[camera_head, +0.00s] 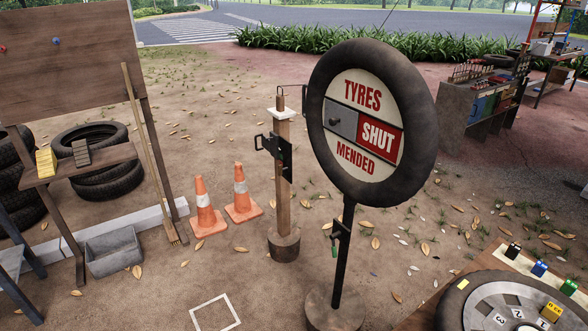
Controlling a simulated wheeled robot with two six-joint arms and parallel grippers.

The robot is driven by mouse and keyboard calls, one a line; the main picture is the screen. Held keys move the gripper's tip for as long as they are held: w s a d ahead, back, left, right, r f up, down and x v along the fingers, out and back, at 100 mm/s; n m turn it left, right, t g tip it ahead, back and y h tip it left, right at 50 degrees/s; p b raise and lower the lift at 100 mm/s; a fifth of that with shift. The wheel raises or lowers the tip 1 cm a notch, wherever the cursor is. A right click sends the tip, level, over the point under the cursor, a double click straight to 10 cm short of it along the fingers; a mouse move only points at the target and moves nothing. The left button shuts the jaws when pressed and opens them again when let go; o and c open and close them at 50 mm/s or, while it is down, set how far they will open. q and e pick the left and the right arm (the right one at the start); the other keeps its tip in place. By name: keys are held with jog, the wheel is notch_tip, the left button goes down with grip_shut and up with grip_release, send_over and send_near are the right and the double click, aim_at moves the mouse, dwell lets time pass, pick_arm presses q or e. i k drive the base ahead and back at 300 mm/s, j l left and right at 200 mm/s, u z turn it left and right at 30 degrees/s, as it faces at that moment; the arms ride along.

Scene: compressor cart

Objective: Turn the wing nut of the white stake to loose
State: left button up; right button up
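No plainly white stake with a wing nut can be made out. A wooden post (283,185) with a white cap (283,113) stands in a round base at the middle, with a black bracket (275,150) on its upper part. In front of it to the right, a black pole (346,255) carries a round tyre-rimmed sign reading "TYRES SHUT MENDED" (366,126). Any wing nut is too small to tell. Neither of my grippers is in view.
Two orange cones (204,209) stand left of the post. A grey bin (114,250), stacked tyres (100,180) and a wooden board (70,55) are at left. A tyre-edged table (450,310) is at lower right. A white square outline (215,312) marks open ground.

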aim_at(281, 167)
jog(key=i+j+z, duration=0.25)
jog(key=z, duration=0.2)
jog(key=i+j+z, duration=0.25)
jog(key=z, duration=0.25)
